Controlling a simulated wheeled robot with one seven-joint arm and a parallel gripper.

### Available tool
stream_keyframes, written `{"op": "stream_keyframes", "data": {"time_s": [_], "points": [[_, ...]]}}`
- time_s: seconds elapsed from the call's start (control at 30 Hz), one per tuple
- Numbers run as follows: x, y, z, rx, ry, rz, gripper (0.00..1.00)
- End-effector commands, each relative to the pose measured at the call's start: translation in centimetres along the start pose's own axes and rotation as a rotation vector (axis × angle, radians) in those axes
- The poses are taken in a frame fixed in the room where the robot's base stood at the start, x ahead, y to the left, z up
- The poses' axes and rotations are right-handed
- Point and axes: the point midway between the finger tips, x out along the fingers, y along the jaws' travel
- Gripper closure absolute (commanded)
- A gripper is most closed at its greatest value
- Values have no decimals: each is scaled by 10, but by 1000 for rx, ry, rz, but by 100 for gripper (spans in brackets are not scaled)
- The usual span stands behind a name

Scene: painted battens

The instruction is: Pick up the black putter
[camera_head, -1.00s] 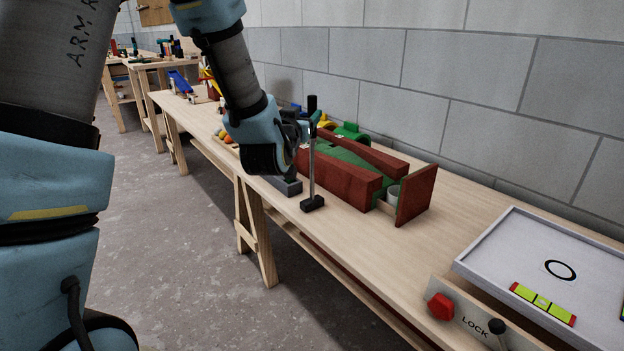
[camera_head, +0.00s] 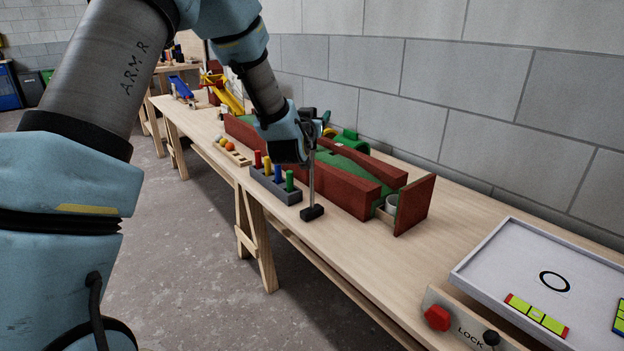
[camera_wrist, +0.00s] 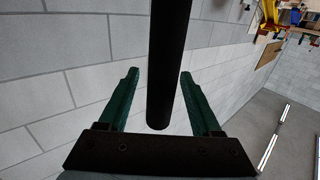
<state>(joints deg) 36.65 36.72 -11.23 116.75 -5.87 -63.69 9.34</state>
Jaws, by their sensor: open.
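The black putter (camera_head: 312,212) stands upright on the bench in the head view, its black head on the wood near the front edge and its thin grey shaft rising beside the red-sided putting lane. Its black grip (camera_wrist: 170,65) shows in the wrist view, between the two green fingers with a gap on each side. My gripper (camera_head: 308,128) is at the upper part of the putter in the head view; it also shows in the wrist view (camera_wrist: 158,75), open. The fingers partly hide the grip in the head view.
The lane (camera_head: 365,187), with red walls and a white cup (camera_head: 392,203), lies right behind the putter. A grey block (camera_head: 275,187) with coloured pegs is close on the left. A white tray (camera_head: 480,262) and lock panel (camera_head: 462,322) stand at right. Bench between is clear.

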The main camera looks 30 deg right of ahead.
Motion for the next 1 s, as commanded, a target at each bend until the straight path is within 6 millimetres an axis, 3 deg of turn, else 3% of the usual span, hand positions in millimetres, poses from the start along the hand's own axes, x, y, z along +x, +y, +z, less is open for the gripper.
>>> {"op": "stream_keyframes", "data": {"time_s": [0.1,0.67,1.0], "points": [[0,0,0,0,0,0,37],[0,0,0,0,0,0,100],[0,0,-1,0,2,0,100]]}}
